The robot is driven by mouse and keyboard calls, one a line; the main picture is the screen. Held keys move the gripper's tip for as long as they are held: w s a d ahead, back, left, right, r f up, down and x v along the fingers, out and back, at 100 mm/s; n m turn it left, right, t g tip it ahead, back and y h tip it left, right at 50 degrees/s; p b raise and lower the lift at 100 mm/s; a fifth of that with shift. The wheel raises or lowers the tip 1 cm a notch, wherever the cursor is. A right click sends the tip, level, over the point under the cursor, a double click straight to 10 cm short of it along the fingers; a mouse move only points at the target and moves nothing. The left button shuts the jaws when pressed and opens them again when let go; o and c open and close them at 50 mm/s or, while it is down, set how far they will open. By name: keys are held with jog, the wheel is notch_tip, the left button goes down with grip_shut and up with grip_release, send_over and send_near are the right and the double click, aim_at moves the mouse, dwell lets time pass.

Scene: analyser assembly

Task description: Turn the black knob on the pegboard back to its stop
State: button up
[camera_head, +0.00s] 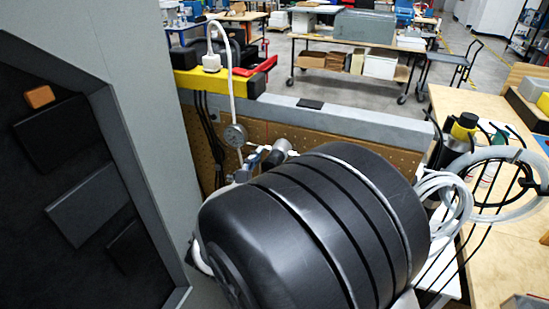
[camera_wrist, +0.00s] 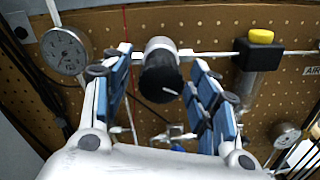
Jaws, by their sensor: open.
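The black knob (camera_wrist: 161,84) shows in the wrist view, below a pale cylindrical body on a horizontal pipe in front of the brown pegboard (camera_wrist: 200,22). A white line on its face slants down to the right. My gripper (camera_wrist: 160,66) is open, with one blue-padded finger on each side of the knob. Gaps show between the fingers and the knob, and nothing is held. In the head view my dark arm covers much of the pegboard (camera_head: 398,160), and I cannot make out the knob or fingers there.
A round gauge (camera_wrist: 64,50) is left of the knob, and a yellow-capped black valve (camera_wrist: 259,50) is to the right. Another gauge (camera_wrist: 285,135) sits lower right. In the head view, coiled white hoses (camera_head: 450,200) hang right of my arm, and a grey cabinet (camera_head: 135,80) stands left.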

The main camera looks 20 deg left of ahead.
jog(key=shift+c, duration=0.3)
jog(key=c, duration=1)
